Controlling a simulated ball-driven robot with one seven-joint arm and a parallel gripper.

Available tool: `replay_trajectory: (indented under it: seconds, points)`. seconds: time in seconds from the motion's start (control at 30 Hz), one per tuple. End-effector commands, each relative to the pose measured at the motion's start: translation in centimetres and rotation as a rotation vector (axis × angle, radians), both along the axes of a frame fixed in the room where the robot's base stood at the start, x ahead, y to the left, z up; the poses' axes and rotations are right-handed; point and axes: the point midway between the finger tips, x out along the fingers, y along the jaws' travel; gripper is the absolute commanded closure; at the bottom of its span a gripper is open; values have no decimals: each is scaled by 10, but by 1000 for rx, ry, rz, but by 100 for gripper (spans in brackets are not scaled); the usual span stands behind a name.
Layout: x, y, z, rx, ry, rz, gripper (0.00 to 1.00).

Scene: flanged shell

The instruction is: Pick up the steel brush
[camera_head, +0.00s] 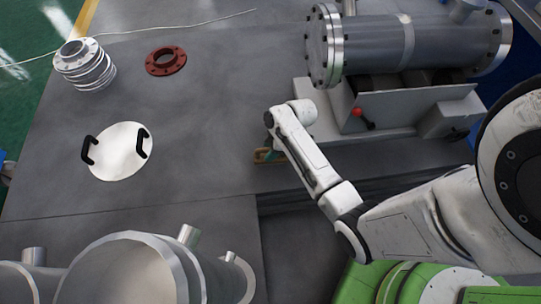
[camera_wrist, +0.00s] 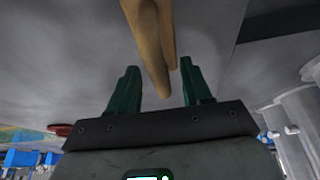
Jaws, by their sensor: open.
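The steel brush (camera_wrist: 138,22) shows in the wrist view as a tan wooden body with a darker, rough strip along it. It runs from the top edge down to the space between my fingers. In the head view a small tan part of it (camera_head: 262,156) shows on the grey table, beside the end of my arm. My gripper (camera_wrist: 158,68) has two green fingers, open, one on each side of the brush's near end, with visible gaps. In the head view my gripper (camera_head: 273,149) is low over the table and mostly hidden by my wrist.
A flanged steel cylinder (camera_head: 375,45) on a grey stand (camera_head: 408,105) is right of my gripper. A red flange (camera_head: 166,61), stacked metal rings (camera_head: 84,66) and a white disc with black handles (camera_head: 118,155) lie left. Large pipes (camera_head: 120,270) stand in front. The middle table (camera_head: 205,130) is clear.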

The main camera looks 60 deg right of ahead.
Motion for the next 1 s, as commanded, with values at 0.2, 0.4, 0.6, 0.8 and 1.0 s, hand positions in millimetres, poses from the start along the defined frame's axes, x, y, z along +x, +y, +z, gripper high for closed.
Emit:
replay_trajectory:
  seconds: [0.2,0.4,0.6,0.8,1.0]
  points:
    - [0,0,-2,0,0,0,51]
    - [0,0,-4,0,0,0,51]
    - [0,0,-5,0,0,0,51]
    - [0,0,-5,0,0,0,61]
    - [0,0,-5,0,0,0,80]
